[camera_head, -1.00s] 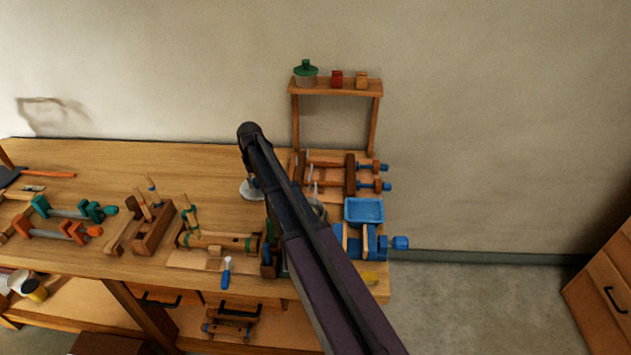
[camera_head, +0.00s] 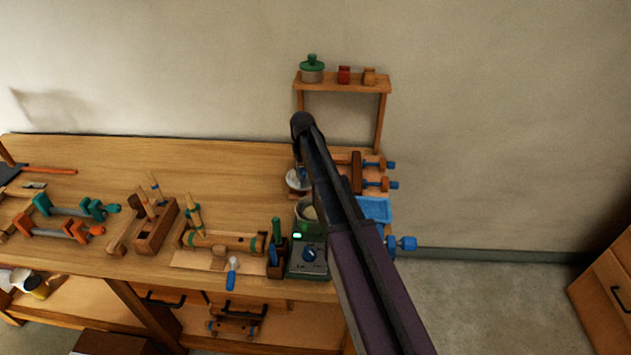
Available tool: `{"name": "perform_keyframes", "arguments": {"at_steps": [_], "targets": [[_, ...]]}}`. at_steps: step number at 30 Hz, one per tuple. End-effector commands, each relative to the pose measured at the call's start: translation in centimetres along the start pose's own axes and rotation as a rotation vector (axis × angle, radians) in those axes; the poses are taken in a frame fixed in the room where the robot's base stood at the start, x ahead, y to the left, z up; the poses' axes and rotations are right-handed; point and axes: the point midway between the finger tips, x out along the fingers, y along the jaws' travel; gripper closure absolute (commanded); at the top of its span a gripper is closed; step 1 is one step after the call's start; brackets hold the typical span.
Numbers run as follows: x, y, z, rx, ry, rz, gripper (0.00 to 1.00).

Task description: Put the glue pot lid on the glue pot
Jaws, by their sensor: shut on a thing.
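The glue pot (camera_head: 303,213) is a grey pot with an open, pale inside. It sits on a green heater box with a blue knob at the bench's right part, and my arm covers its right side. The glue pot lid (camera_head: 295,182) is a pale grey disc, just behind the pot in the picture and apart from it. My gripper (camera_head: 299,170) is mostly hidden by my own dark arm. It is shut on the lid from above; the fingertips are hard to make out.
Clamps and a blue tray (camera_head: 376,209) lie right of my arm. A green-handled tool in a holder (camera_head: 276,250) stands left of the heater (camera_head: 308,262). The back middle of the bench is clear.

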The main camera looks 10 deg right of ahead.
Motion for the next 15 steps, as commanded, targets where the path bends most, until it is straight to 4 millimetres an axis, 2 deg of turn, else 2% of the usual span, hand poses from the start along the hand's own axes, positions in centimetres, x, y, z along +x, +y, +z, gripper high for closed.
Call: {"name": "perform_keyframes", "arguments": {"at_steps": [9, 15], "targets": [[-0.1, -0.8, 0.2, -0.009, 0.000, 0.000, 1.00], [-1.2, -0.9, 1.9, 0.000, 0.000, 0.000, 1.00]]}}
